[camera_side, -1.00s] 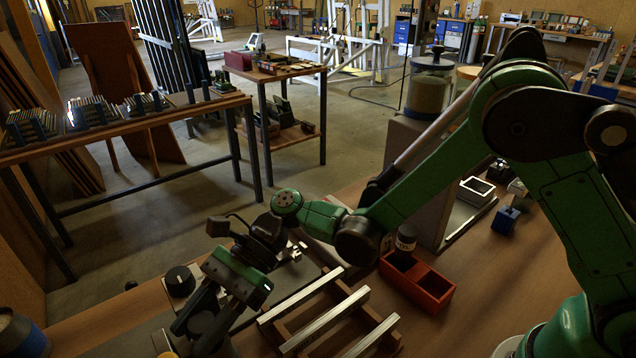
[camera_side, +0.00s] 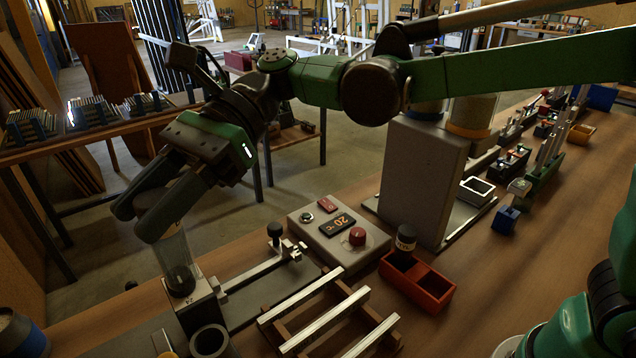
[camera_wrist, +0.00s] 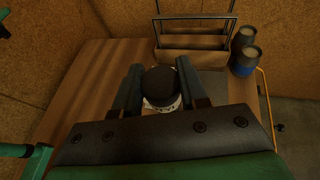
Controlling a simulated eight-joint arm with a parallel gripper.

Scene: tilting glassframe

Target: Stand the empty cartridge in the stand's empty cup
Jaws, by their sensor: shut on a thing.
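My gripper (camera_side: 150,215) is shut on a clear, tube-like cartridge (camera_side: 172,252), raised at the left of the side view. The cartridge hangs nearly upright, slightly tilted, with a dark lower end. That end overlaps a grey block marked 24 (camera_side: 198,300); whether it is inside or just above it I cannot tell. In the wrist view a dark cap with a pale band (camera_wrist: 162,88) sits between my fingers. The red-orange stand (camera_side: 440,300) has two square cups. A dark-capped cartridge (camera_side: 405,245) stands in its left cup; the right cup (camera_side: 432,283) looks empty.
A grey control box (camera_side: 335,240) with a red knob and display stands between the block and the stand. A lever slide (camera_side: 265,272) and a slatted wooden rack (camera_side: 330,315) lie in front. A tall grey housing (camera_side: 425,175) rises behind the stand.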

